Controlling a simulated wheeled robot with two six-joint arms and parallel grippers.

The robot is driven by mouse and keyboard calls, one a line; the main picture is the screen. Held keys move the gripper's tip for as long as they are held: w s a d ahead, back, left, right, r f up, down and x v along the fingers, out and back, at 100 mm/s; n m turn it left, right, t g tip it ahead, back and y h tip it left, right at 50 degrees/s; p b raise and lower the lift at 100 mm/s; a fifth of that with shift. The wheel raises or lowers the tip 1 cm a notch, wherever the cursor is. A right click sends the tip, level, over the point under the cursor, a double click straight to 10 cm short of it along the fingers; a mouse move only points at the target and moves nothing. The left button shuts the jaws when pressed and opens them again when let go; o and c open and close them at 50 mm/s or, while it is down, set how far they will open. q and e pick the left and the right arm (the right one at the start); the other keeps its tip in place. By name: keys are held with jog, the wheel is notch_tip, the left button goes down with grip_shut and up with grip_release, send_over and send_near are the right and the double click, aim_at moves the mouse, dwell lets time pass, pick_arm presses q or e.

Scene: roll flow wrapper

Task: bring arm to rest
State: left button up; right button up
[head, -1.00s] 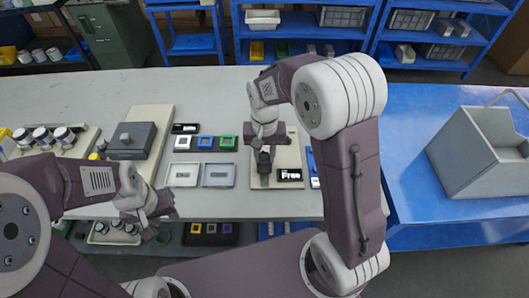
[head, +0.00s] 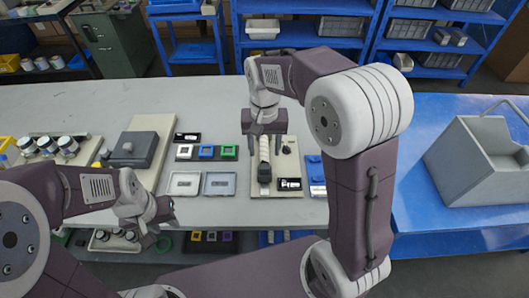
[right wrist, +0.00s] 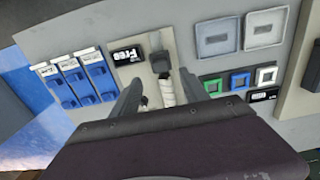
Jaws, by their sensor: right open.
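My right gripper (head: 264,129) is open over the beige board on the bench in the head view. Its two fingers stand apart above a light rod-shaped roll (head: 264,152) with a dark end, which lies on the board. In the right wrist view, the open fingers (right wrist: 160,84) are on either side of the roll (right wrist: 167,92) in the picture, with nothing gripped between them. My left gripper (head: 158,224) hangs near the bench's front edge at the lower left; I cannot tell how far its fingers are apart.
The beige board (head: 290,165) carries a black "Free" label (head: 289,184). Blue units (head: 316,172) are to its right. Two grey trays (head: 219,184) and several small coloured frames (head: 206,152) are to its left. A grey bin (head: 470,165) stands on the blue table. The back of the bench is clear.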

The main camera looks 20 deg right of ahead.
dwell(0.4)
jog(key=s+d+f+n+t+p, duration=0.1)
jog(key=s+d+f, duration=0.4)
jog(key=s, duration=0.6)
jog(key=shift+s+n+p, duration=0.3)
jog(key=shift+n+p, duration=0.6)
jog(key=shift+p, duration=0.15)
jog(key=shift+d+f, duration=0.1)
jog(key=shift+d, duration=0.05)
